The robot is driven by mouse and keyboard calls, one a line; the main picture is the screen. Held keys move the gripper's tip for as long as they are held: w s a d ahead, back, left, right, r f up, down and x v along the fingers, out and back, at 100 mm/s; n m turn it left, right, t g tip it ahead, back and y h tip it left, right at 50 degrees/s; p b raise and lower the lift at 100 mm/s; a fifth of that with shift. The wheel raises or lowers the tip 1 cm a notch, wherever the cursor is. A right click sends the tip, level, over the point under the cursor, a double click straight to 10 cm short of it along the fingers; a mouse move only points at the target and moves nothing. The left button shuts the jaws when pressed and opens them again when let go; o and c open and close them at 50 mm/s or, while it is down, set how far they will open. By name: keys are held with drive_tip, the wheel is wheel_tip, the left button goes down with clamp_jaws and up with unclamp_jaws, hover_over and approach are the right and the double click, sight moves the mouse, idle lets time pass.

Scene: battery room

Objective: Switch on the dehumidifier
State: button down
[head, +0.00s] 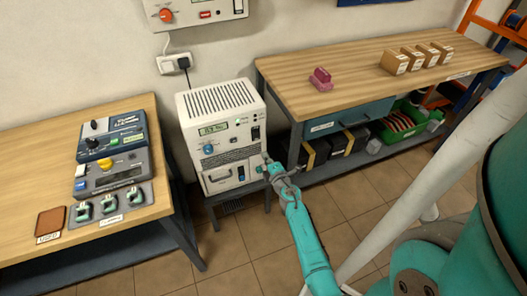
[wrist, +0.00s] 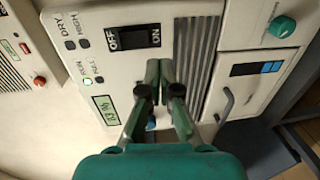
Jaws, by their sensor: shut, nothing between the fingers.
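The dehumidifier (head: 195,104) is a white box with a vented top, standing on a low dark stand between two benches. In the wrist view its front panel (wrist: 192,60) fills most of the picture, turned sideways. A black rocker switch (wrist: 135,39) on it is marked OFF and ON; I cannot tell which side is pressed. A green lamp (wrist: 88,82) glows beside the RUN label, near a lit display (wrist: 103,110). My gripper (head: 268,160) is shut and empty in front of the panel's right side. Its fingertips (wrist: 160,65) are close to the switch; contact is unclear.
The left bench (head: 30,145) carries a blue device (head: 112,137), a grey device (head: 115,177) and teal clips. The right bench (head: 350,65) holds a pink object (head: 320,79) and small boxes, with dark batteries below. A control box (head: 195,12) hangs above. Tiled floor is clear in front.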

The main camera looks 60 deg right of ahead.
drive_tip(key=shift+f+v, duration=0.25)
drive_tip(key=shift+v, duration=0.7)
drive_tip(key=shift+f+v, duration=0.2)
drive_tip(key=shift+v, duration=0.75)
drive_tip(key=shift+f+v, duration=0.25)
drive_tip(key=shift+v, duration=0.65)
drive_tip(key=shift+a, duration=0.15)
drive_tip(key=s+a+r+m+t+y, duration=0.15)
drive_tip(key=s+a, duration=0.25)
drive_tip(key=a, duration=0.5)
drive_tip(key=s+a+r+m+y, duration=0.1)
drive_tip(key=s+a+m, duration=0.1)
drive_tip(key=s+a, duration=0.5)
drive_tip(key=s+a+r+m+y, duration=0.1)
drive_tip(key=s+a+m+y, duration=0.1)
drive_tip(key=a, duration=0.8)
drive_tip(key=s+a+r+m+y, duration=0.2)
drive_tip(key=s+a+r, duration=0.3)
drive_tip(key=s+r, duration=0.3)
drive_tip(key=s+a+r+m+y, duration=0.2)
drive_tip(key=s+a+r, duration=0.3)
drive_tip(key=s+r, duration=0.3)
drive_tip(key=shift+s+a+m+y, duration=0.35)
drive_tip(key=shift+s+m, duration=0.3)
drive_tip(key=shift+m, duration=0.2)
